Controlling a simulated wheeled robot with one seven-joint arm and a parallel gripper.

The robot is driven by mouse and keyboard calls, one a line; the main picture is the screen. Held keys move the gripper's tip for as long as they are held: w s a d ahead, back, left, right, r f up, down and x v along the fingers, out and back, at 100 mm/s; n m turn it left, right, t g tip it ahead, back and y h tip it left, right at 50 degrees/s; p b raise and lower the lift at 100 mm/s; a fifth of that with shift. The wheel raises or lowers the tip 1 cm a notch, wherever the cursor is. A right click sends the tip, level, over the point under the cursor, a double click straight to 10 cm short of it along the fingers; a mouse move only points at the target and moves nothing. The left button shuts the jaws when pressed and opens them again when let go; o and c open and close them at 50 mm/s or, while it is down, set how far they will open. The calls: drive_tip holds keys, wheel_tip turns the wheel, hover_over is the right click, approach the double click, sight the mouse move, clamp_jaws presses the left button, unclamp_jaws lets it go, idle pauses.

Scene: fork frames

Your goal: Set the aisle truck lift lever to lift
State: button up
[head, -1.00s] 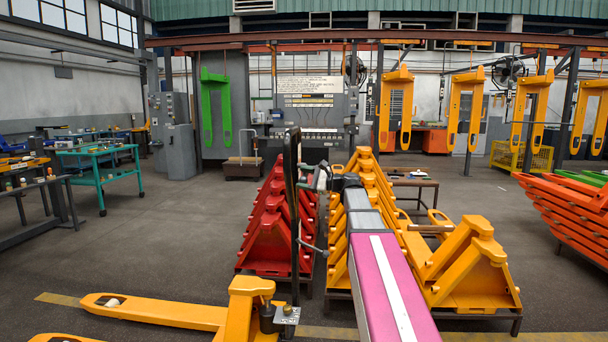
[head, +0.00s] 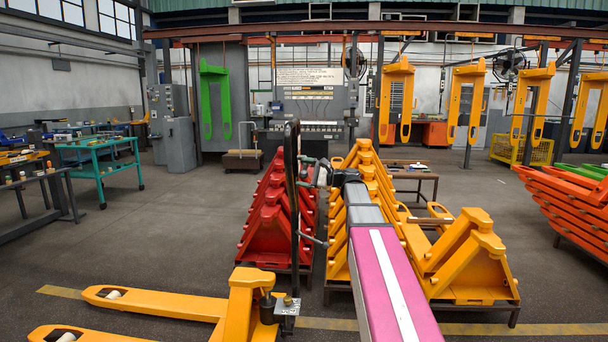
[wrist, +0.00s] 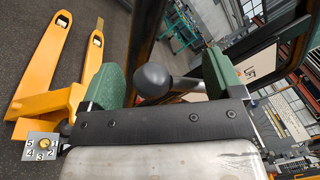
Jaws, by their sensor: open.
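The yellow aisle truck (head: 235,310) stands at the front left with its forks to the left. Its tall black handle (head: 294,220) rises upright beside my gripper (head: 309,172). In the wrist view the truck's yellow forks (wrist: 45,65) are at the left. A lever with a dark round knob (wrist: 152,80) and a grey rod lies between the green fingers of my gripper (wrist: 163,75). The fingers are spread, with gaps beside the knob. A numbered plate (wrist: 40,147) sits at the truck's base. I cannot read a lever position label.
Red stacked frames (head: 270,225) and yellow ones (head: 465,255) stand close behind the handle and arm. A teal table (head: 100,160) is at the left, and orange stacked frames (head: 570,205) are at the right. The floor at left centre is clear.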

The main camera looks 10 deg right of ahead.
drive_tip(key=v, duration=1)
drive_tip(key=shift+d, duration=0.25)
drive_tip(key=shift+s+f, duration=0.1)
drive_tip(key=s+a+f+n+g+h, duration=0.1)
drive_tip(key=s+a+f+g+h, duration=0.15)
drive_tip(key=f, duration=0.65)
drive_tip(key=s+a+f+n+g+h, duration=0.1)
drive_tip(key=s+a+f+n+h, duration=0.2)
drive_tip(key=f, duration=0.7)
drive_tip(key=s+a+f+g+h, duration=0.1)
drive_tip(key=s+a+f+h, duration=0.25)
drive_tip(key=f, duration=0.55)
drive_tip(key=s+f+n+g+h, duration=0.3)
drive_tip(key=s+f+n+h, duration=0.4)
drive_tip(key=s+f, duration=0.8)
drive_tip(key=shift+d+f+h, duration=0.4)
drive_tip(key=shift+f+h, duration=0.2)
drive_tip(key=shift+f, duration=0.4)
drive_tip(key=shift+w+g, duration=0.1)
drive_tip(key=shift+g, duration=0.15)
